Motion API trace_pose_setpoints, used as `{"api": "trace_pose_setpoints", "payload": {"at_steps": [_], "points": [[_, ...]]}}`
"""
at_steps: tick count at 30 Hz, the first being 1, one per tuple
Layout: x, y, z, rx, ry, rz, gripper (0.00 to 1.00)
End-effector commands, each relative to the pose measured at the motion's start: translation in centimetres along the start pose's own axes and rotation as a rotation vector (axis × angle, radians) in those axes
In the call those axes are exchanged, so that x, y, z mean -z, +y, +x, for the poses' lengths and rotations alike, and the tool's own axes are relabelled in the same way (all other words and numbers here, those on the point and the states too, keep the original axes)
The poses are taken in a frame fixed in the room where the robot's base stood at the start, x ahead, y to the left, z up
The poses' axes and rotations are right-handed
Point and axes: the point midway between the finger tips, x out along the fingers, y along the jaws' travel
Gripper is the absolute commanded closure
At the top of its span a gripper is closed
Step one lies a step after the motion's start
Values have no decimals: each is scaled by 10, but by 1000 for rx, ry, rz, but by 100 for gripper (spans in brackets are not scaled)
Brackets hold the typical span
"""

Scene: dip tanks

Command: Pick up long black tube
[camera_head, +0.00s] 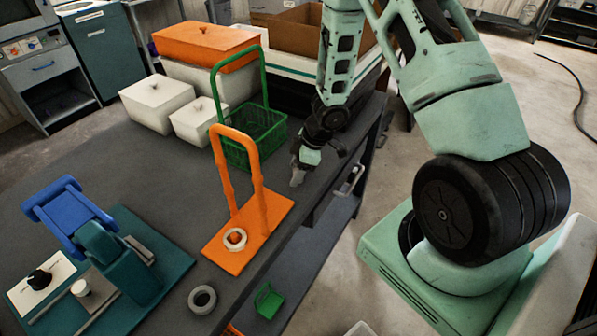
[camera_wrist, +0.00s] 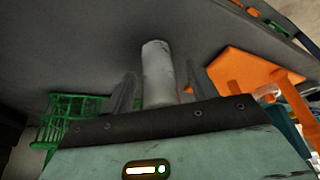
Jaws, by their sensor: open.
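No long tube that is clearly black shows in either view. My gripper (camera_head: 300,172) is over the right edge of the dark table, right of the green basket, pointing down. In the wrist view its two fingers are apart, and a pale grey upright cylinder (camera_wrist: 158,66) shows between them, with gaps at the sides. I cannot tell whether this cylinder is the tube. In the head view the gripper hides most of that spot.
A green basket (camera_head: 252,128) with a tall handle and an orange stand (camera_head: 249,240) with an upright loop are near my gripper. White lidded boxes (camera_head: 157,100) stand behind. A blue and teal device (camera_head: 120,262) and a grey ring (camera_head: 202,299) are at the front left.

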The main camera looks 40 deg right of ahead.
Motion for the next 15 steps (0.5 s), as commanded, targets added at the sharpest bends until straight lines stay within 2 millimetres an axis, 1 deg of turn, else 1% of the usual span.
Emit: {"api": "trace_pose_setpoints", "payload": {"at_steps": [4,10,11,15], "points": [[0,0,0,0,0,0,42],[0,0,-1,0,1,0,98],[0,0,-1,0,1,0,99],[1,0,-1,-1,1,0,99]]}}
